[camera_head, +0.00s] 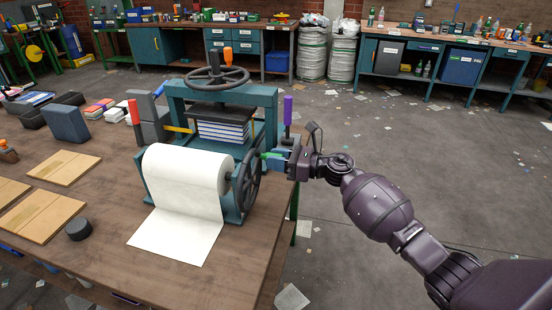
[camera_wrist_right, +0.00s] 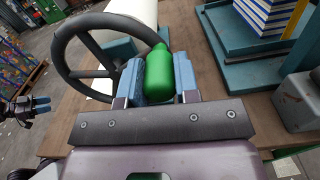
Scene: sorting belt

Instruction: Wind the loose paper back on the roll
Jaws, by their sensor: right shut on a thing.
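The white paper roll (camera_head: 185,168) sits in a blue stand (camera_head: 232,205) on the wooden table. Its loose paper (camera_head: 178,236) runs down the front and lies flat on the tabletop toward the near edge. A dark spoked wheel (camera_head: 251,186) is at the roll's right end; it also shows in the right wrist view (camera_wrist_right: 66,62). My right gripper (camera_head: 274,160) is shut on the wheel's green handle (camera_wrist_right: 160,72), with its blue fingers on either side. My left gripper (camera_wrist_right: 40,104) seems to show small at the left edge of the wrist view; its opening is unclear.
A blue press (camera_head: 176,96) with stacked books stands right behind the roll. Brown boards (camera_head: 62,168) and a black round piece (camera_head: 78,230) lie to the left. The table's right edge is close to the wheel. Open floor (camera_head: 400,140) lies to the right.

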